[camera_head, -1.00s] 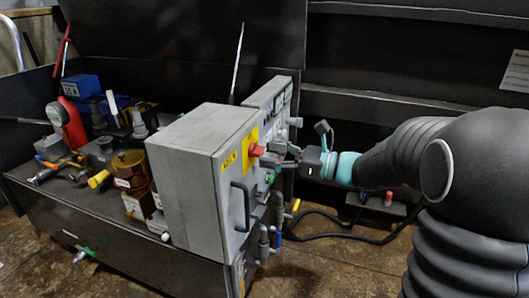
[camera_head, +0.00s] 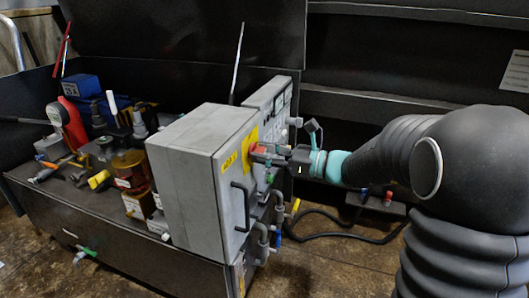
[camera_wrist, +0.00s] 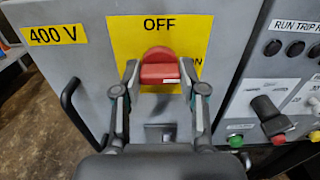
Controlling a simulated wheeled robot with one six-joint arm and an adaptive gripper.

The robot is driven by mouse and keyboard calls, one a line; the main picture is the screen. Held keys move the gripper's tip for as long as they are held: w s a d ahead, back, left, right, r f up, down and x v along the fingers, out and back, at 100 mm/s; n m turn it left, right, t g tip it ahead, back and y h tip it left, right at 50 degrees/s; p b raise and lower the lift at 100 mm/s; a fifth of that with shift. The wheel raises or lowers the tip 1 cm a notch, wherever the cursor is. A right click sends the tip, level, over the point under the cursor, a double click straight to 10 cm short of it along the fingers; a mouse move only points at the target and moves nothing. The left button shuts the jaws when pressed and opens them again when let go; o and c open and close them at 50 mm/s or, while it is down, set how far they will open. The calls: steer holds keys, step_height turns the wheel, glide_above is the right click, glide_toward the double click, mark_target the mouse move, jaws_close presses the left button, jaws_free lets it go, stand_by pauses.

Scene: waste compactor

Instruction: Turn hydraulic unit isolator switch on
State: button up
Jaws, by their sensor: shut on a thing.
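The red isolator switch handle (camera_wrist: 160,73) is on the grey cabinet front, on a yellow plate (camera_wrist: 196,30). The plate reads OFF above the handle, and ON shows partly to its right. In the head view the red handle (camera_head: 259,148) is largely hidden by my gripper (camera_head: 268,155). In the wrist view my gripper (camera_wrist: 158,80) has one finger on each side of the handle and is shut on it. The handle's exact turn angle is hard to tell.
A yellow 400 V label (camera_wrist: 54,34) and a black door handle (camera_wrist: 72,100) are left of the switch. A control panel with a black selector knob (camera_wrist: 266,107) and push buttons is at the right. Grey pipes (camera_head: 264,240) run below the cabinet front.

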steer(key=shift+r+p, duration=0.15)
steer(key=shift+p, duration=0.15)
steer(key=shift+m, duration=0.3)
steer(key=o, duration=1.1)
steer(key=shift+o, duration=0.2)
steer(key=shift+d, duration=0.1)
steer(key=v, duration=1.1)
steer(key=shift+s+d, duration=0.15)
steer(key=shift+d, duration=0.25)
